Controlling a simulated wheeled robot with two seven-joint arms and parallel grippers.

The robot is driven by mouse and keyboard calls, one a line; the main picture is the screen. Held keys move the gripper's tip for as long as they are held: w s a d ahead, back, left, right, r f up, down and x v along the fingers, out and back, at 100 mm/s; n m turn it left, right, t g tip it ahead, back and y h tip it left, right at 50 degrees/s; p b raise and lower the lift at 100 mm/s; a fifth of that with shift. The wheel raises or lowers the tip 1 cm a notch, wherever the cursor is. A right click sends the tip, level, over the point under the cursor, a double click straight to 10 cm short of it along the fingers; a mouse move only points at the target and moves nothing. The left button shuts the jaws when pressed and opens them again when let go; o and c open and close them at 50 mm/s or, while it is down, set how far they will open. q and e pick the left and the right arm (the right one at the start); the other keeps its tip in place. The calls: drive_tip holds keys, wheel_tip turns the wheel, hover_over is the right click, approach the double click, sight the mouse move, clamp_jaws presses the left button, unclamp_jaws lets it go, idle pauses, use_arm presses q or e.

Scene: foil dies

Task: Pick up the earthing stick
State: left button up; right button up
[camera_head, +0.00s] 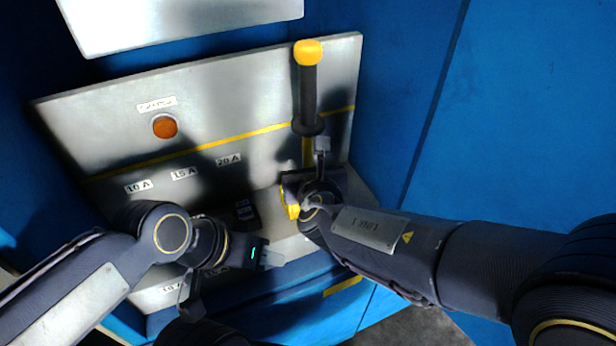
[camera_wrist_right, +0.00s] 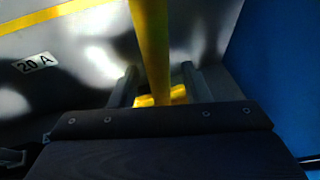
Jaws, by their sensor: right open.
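The earthing stick (camera_head: 308,95) stands upright at the right end of the grey panel, with a yellow knob on top, a black handle and a yellow shaft below a black collar. My right gripper (camera_head: 322,145) is just below the collar, in front of the shaft. In the right wrist view the yellow shaft (camera_wrist_right: 151,40) runs down between the two open fingers of my right gripper (camera_wrist_right: 158,84), with a gap on both sides. My right arm hides the stick's lower end in the head view. My left gripper (camera_head: 272,258) is low and left, away from the stick; its jaw opening is unclear.
The grey panel (camera_head: 90,120) carries an orange button (camera_head: 164,127) and labels such as 20 A (camera_head: 228,159). A blue wall (camera_head: 395,60) stands close to the right of the stick. A yellow part (camera_head: 291,205) sits on the ledge beside my right wrist.

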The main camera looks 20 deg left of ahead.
drive_tip(key=shift+c, duration=0.4)
clamp_jaws()
